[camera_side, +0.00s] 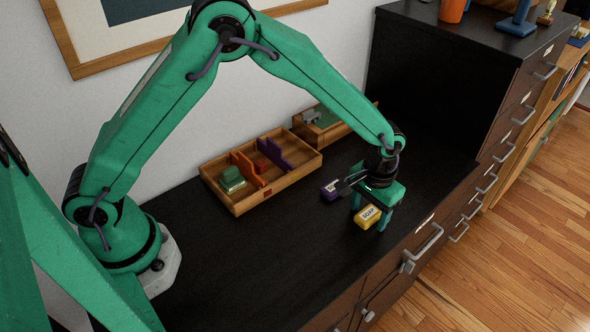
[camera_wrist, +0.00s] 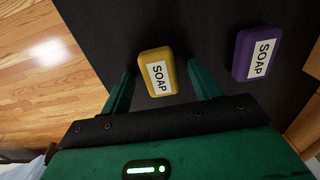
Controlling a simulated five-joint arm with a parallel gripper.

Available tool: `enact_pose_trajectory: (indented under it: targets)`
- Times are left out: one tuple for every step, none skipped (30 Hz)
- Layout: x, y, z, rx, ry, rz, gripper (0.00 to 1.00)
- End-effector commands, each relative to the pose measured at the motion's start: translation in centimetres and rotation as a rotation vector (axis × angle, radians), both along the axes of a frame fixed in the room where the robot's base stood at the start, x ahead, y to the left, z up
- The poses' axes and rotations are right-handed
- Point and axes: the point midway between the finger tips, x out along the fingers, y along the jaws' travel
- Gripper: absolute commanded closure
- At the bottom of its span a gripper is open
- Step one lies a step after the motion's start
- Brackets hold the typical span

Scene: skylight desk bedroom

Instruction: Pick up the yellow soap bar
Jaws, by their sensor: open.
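The yellow soap bar (camera_side: 367,216) lies on the dark desktop near its front edge, with a white SOAP label facing up. In the wrist view the yellow soap bar (camera_wrist: 146,65) sits between the two green fingers, toward their tips. My gripper (camera_side: 369,218) is open, pointing down, with one finger on each side of the bar. In the wrist view my gripper (camera_wrist: 163,75) shows a gap between each finger and the bar. The side view does not show clearly how close the fingertips are to the desk.
A purple soap bar (camera_side: 331,190) lies just behind, and in the wrist view the purple bar (camera_wrist: 253,54) is right of the right finger. A divided wooden tray (camera_side: 240,206) holds a green bar (camera_side: 231,178). A wooden box (camera_side: 335,132) stands behind. The front desktop is clear.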

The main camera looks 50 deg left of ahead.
Motion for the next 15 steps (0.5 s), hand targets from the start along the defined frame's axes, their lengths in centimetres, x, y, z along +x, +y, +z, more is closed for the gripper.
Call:
enact_pose_trajectory:
  targets:
    - [0.0,0.0,0.0,0.0,0.0,0.0,0.38]
    - [0.0,0.0,0.01,0.0,0.0,0.0,0.38]
    - [0.0,0.01,0.01,0.0,0.0,0.0,0.38]
    - [0.0,0.01,0.01,0.0,0.0,0.0,0.38]
    - [0.0,0.0,0.01,0.0,0.0,0.0,0.38]
    - [0.0,0.0,0.02,0.0,0.0,0.0,0.38]
    - [0.0,0.0,0.02,0.0,0.0,0.0,0.38]
    - [0.0,0.0,0.02,0.0,0.0,0.0,0.38]
    - [0.0,0.0,0.02,0.0,0.0,0.0,0.38]
    - [0.0,0.0,0.02,0.0,0.0,0.0,0.4]
    - [0.0,0.0,0.03,0.0,0.0,0.0,0.46]
    - [0.0,0.0,0.03,0.0,0.0,0.0,0.54]
    - [0.0,0.0,0.03,0.0,0.0,0.0,0.6]
    - [0.0,0.0,0.03,0.0,0.0,0.0,0.66]
    - [0.0,0.0,0.03,0.0,0.0,0.0,0.74]
